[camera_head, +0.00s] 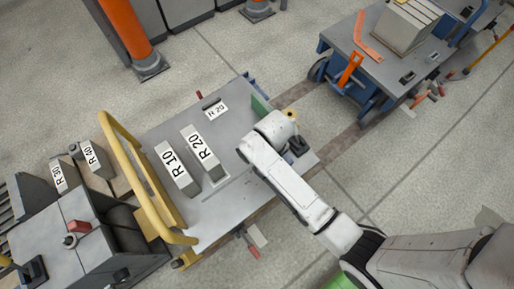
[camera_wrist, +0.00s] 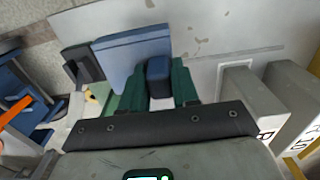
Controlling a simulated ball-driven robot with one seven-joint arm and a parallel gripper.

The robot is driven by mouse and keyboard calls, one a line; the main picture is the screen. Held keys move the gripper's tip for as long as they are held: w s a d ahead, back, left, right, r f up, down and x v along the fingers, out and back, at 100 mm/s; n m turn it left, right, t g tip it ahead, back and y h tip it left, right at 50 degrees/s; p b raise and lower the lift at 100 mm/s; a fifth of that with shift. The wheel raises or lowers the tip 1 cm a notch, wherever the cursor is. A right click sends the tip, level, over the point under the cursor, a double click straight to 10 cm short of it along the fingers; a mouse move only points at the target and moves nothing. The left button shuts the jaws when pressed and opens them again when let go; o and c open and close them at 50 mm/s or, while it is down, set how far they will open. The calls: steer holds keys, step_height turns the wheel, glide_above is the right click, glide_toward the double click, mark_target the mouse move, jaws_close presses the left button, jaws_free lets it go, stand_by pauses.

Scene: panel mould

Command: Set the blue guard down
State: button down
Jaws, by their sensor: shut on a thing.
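My gripper (camera_wrist: 158,88) shows in the wrist view, with dark green fingers on either side of a dark blue block. It is shut on this block, which looks like the grip of the blue guard (camera_wrist: 130,52), a light blue panel with a dark blue top edge. Whether the guard touches the plate I cannot tell. In the head view the plate (camera_head: 215,210) lies under my arm; the arm's end hides the fingers and most of the guard.
Blocks R10 (camera_head: 177,168) and R20 (camera_head: 203,152) stand on the plate. A yellow rail (camera_head: 135,160) borders its left side. A second cart (camera_head: 345,48) stands at the upper right. The plate's front left part is clear.

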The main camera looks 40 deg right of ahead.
steer(key=shift+w+a+f+b, duration=0.4)
steer(key=shift+a+f, duration=0.1)
steer(key=shift+f, duration=0.75)
steer(key=shift+w+a+f+b, duration=0.35)
steer(key=shift+a+f+b, duration=0.15)
steer(key=shift+f, duration=0.8)
steer(key=shift+w+a+f+b, duration=0.35)
steer(key=shift+a+f, duration=0.15)
steer(key=shift+f, duration=0.75)
steer(key=shift+f, duration=0.2)
steer(key=c, duration=0.8)
jaws_free()
steer(key=shift+c, duration=0.2)
steer(key=shift+r, duration=0.1)
step_height(320, 180, up, 12)
steer(key=p, duration=0.4)
steer(key=shift+r, duration=0.1)
